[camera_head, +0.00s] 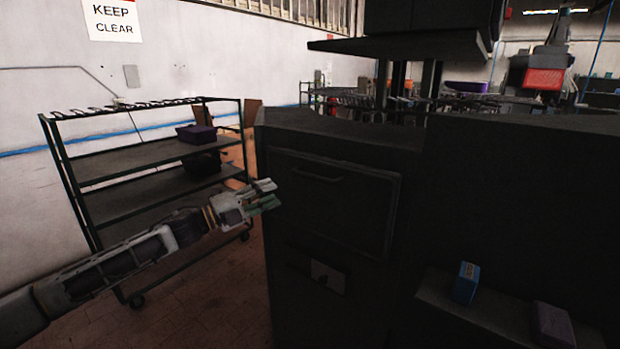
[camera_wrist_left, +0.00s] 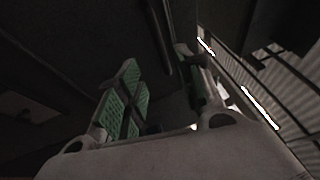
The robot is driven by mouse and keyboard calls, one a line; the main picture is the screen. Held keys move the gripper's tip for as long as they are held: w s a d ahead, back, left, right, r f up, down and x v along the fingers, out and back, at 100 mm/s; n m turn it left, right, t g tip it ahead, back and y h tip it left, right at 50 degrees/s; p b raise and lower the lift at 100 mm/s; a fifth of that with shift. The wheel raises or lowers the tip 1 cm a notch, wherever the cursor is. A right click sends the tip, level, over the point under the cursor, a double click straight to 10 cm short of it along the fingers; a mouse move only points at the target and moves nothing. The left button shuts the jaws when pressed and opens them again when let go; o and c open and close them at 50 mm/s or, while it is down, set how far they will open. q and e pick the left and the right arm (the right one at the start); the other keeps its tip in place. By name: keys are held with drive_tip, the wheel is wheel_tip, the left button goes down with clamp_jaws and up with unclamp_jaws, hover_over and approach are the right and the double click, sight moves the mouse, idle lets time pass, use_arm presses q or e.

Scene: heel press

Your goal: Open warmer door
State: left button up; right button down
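The warmer door (camera_head: 335,205) is a dark rectangular panel on the front of a dark cabinet, and it looks closed. Its bar handle (camera_head: 317,174) runs along the upper part of the door. My left gripper (camera_head: 268,195) is in front of the cabinet's left side, left of and a little below the handle. Its green-padded fingers are apart with nothing visible between them. In the left wrist view the open fingers (camera_wrist_left: 160,85) face a dark surface, and a dark bar (camera_wrist_left: 160,35), which looks like the handle, lies beyond them. My right gripper is not in view.
A wheeled shelf rack (camera_head: 140,165) with a purple bin (camera_head: 196,134) stands to the left, behind my left arm. A blue box (camera_head: 466,283) and a purple block (camera_head: 553,325) rest on a ledge (camera_head: 480,312) at lower right. Open floor shows left of the cabinet.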

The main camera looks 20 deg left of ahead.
sight(307, 177)
use_arm(q)
drive_tip(key=shift+w+d+r, duration=0.1)
drive_tip(key=shift+w+d, duration=0.05)
drive_tip(key=shift+w, duration=0.1)
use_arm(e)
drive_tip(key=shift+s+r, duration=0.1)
